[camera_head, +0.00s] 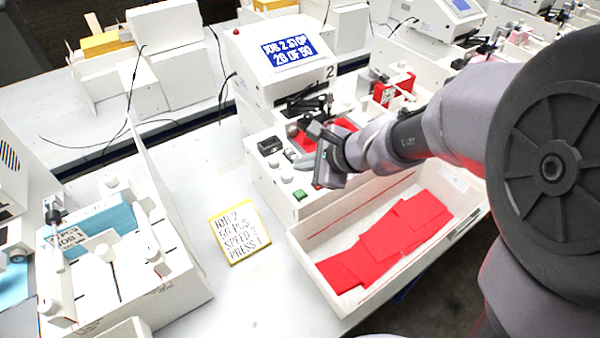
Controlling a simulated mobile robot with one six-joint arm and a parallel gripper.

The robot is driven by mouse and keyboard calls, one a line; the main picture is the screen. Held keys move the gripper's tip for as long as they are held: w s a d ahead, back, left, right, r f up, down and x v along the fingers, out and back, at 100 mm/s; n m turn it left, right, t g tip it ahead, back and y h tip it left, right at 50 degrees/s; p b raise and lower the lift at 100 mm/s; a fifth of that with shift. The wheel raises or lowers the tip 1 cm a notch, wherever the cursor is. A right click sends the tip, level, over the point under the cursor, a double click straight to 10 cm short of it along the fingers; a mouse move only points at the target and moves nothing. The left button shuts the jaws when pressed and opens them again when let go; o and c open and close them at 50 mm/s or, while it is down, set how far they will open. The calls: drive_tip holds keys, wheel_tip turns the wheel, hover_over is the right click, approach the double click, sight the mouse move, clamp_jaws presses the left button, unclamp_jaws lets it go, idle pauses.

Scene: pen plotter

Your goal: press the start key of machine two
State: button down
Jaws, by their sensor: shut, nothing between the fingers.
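Machine two (257,75) is a white unit with a "2" beside its blue display (289,52), which reads "JOB 2 STOP 28 OF 50". Any label on the green key is too small to read. My gripper (319,183) is shut and empty. In the picture its tips are just right of the green key and apart from it; the height gap is hard to judge.
A white tray (335,300) with red cards (390,236) lies in front of machine two. A yellow-edged note (239,231) reads "JOB 2, 50 PCS, SPEED 2, PRESS 1". Another white machine with blue cards (105,220) stands at left.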

sight(303, 195)
wheel_tip(303, 195, down, 7)
drive_tip(key=b, duration=0.5)
drive_tip(key=shift+r, duration=0.15)
drive_tip(key=shift+b, duration=0.35)
idle(1.2)
drive_tip(key=shift+f+b, duration=0.45)
drive_tip(key=shift+f+b, duration=0.4)
drive_tip(key=shift+b, duration=0.1)
idle(0.4)
drive_tip(key=shift+r, duration=0.15)
drive_tip(key=shift+r+p, duration=0.7)
wheel_tip(303, 195, up, 5)
drive_tip(key=p, duration=0.4)
drive_tip(key=shift+r, duration=0.15)
